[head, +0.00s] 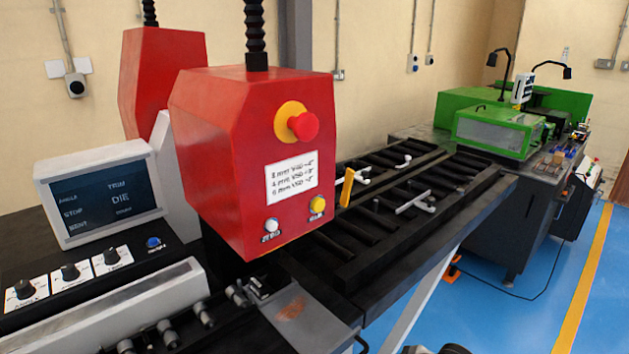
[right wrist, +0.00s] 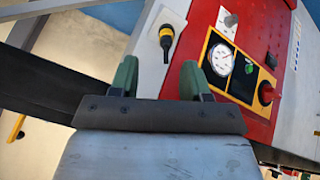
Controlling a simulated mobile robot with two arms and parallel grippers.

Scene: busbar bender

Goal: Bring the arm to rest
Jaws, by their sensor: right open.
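My right gripper (right wrist: 160,78) shows at the middle of the right wrist view. Its two green fingers stand wide apart with nothing between them. Beyond the fingers is a red machine panel (right wrist: 198,50) with a round white gauge (right wrist: 221,59), a green button and a red knob (right wrist: 266,93). I cannot tell the distance to the panel. A small dark part at the bottom edge of the head view may be my arm. My left gripper is not in view.
The red bender head (head: 250,160) with a red emergency button (head: 303,126) stands centre left, beside a screen (head: 100,195). A black roller table (head: 420,190) runs to the right. A green machine (head: 495,130) stands at the back right.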

